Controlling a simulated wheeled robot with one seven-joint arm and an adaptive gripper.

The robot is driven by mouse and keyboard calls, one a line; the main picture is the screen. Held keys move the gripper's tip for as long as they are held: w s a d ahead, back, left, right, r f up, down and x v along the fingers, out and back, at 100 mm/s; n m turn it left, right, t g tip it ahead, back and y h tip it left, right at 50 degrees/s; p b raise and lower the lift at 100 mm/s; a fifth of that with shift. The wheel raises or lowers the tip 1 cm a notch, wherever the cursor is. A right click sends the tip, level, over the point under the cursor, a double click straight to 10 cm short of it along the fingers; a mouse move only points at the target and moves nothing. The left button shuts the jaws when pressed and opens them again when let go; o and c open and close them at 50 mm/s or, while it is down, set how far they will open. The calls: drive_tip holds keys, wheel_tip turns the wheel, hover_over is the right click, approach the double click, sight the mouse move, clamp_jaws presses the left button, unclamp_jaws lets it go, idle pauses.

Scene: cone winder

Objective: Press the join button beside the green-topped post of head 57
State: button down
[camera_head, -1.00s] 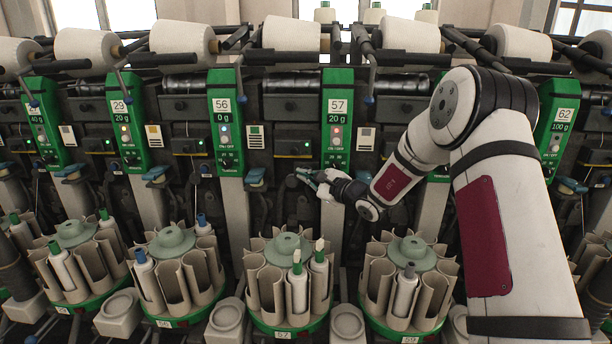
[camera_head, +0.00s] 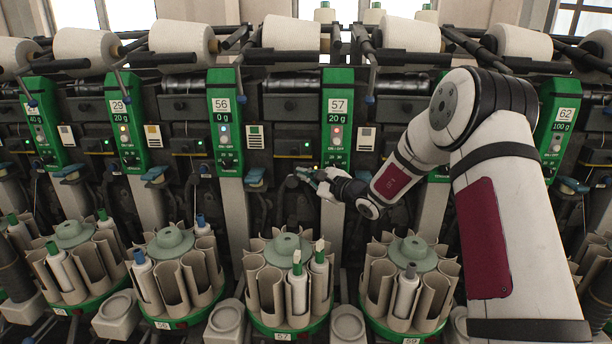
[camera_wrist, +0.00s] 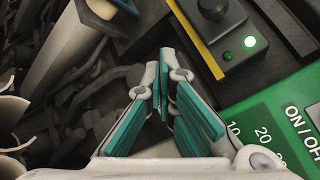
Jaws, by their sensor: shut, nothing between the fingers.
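The green-topped post of head 57 (camera_head: 338,110) stands at the centre of the head view, marked 57 and 20 g. Its green panel with ON/OFF lettering (camera_wrist: 262,125) shows at the lower right of the wrist view. Left of the post is a dark box (camera_head: 291,149) with a green light. In the wrist view this box (camera_wrist: 275,55) carries a round black knob (camera_wrist: 212,8), a bright green light and a yellow edge strip. I cannot tell which part is the join button. My gripper (camera_wrist: 166,58) is shut and empty, its teal fingers just below and left of the box.
The neighbouring post of head 56 (camera_head: 225,125) stands to the left. Below my gripper is a round bobbin magazine (camera_head: 258,285) with several tubes, and another (camera_head: 375,290) stands to its right. Yarn cones (camera_head: 291,33) line the top.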

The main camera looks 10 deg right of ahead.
idle(0.4)
drive_tip(key=shift+s+a, duration=0.25)
drive_tip(key=shift+s, duration=0.55)
drive_tip(key=shift+s+a+p, duration=0.25)
drive_tip(key=shift+s+p, duration=0.1)
drive_tip(key=shift+s, duration=0.45)
drive_tip(key=shift+s+a+p, duration=0.3)
drive_tip(key=shift+s+p, duration=0.05)
drive_tip(key=shift+s, duration=0.45)
drive_tip(key=shift+s+a+p, duration=0.25)
drive_tip(key=shift+s+p, duration=0.1)
drive_tip(key=shift+s, duration=0.45)
